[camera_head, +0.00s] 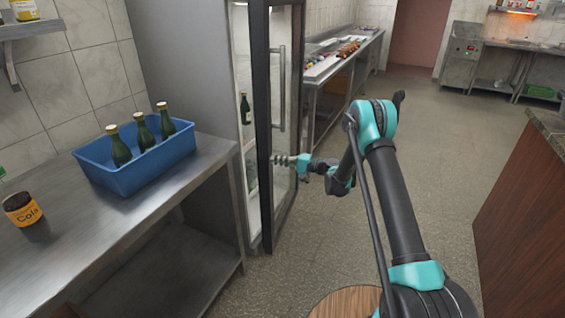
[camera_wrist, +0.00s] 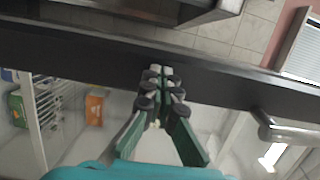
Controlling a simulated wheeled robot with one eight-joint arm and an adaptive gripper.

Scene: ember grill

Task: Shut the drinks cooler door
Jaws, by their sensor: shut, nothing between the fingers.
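The drinks cooler (camera_head: 180,60) stands behind the steel table, and its inside is partly in view. Its glass door (camera_head: 285,125), with a dark frame and an upright bar handle (camera_head: 281,90), stands ajar. My gripper (camera_head: 278,160) is at the door, below the handle, with its fingers pointing left. In the wrist view my gripper (camera_wrist: 162,78) is shut and empty, with its fingertips at the dark door frame (camera_wrist: 90,52). Whether they touch it I cannot tell. The handle (camera_wrist: 285,130) shows at the right of the wrist view.
A wood-panelled counter (camera_head: 525,220) is at the right. The floor (camera_head: 440,140) between is clear.

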